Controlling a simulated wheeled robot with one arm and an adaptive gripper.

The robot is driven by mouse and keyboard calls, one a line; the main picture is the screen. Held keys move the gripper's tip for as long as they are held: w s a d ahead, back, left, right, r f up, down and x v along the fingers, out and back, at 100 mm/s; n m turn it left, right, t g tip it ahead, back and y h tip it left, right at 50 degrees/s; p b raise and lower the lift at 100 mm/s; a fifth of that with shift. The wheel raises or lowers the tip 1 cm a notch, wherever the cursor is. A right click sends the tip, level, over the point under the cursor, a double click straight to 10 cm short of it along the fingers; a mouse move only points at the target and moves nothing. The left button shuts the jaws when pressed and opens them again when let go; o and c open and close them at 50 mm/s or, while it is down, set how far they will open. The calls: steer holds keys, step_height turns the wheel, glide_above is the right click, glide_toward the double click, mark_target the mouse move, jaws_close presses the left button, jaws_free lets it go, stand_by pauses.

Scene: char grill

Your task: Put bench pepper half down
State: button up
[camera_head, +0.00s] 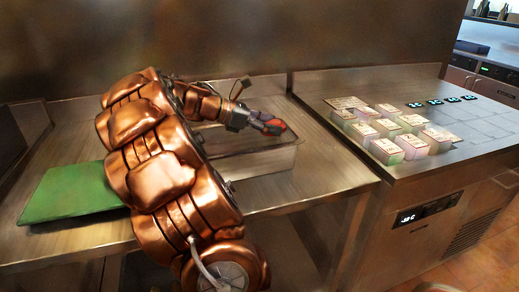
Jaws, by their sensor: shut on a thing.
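My gripper (262,121) reaches in from the left and is shut on the pepper half (274,127). The pepper half shows as a small red piece at the fingertips, partly covered by the fingers. It is over the right part of a shallow metal tray (268,160) on the steel bench. I cannot tell whether the pepper half touches the tray or hangs just above it. The tray's left part and much of its inside are hidden behind my arm.
A green cutting board (70,192) lies on the steel bench (325,170) at left, partly hidden by my arm. Several pale boxes (385,151) stand on the counter at right. A steel wall rises behind. The bench right of the tray is bare.

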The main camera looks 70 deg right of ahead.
step_height(320, 180, down, 6)
steer(key=shift+f, duration=0.25)
steer(key=shift+f, duration=0.3)
stand_by(0.3)
steer(key=shift+f, duration=0.35)
steer(key=o, duration=0.8)
steer(key=shift+o, duration=0.2)
steer(key=shift+w+r, duration=0.1)
steer(key=shift+r, duration=0.2)
steer(key=v, duration=1.2)
steer(key=shift+a+r, duration=0.15)
steer(key=shift+r, duration=0.15)
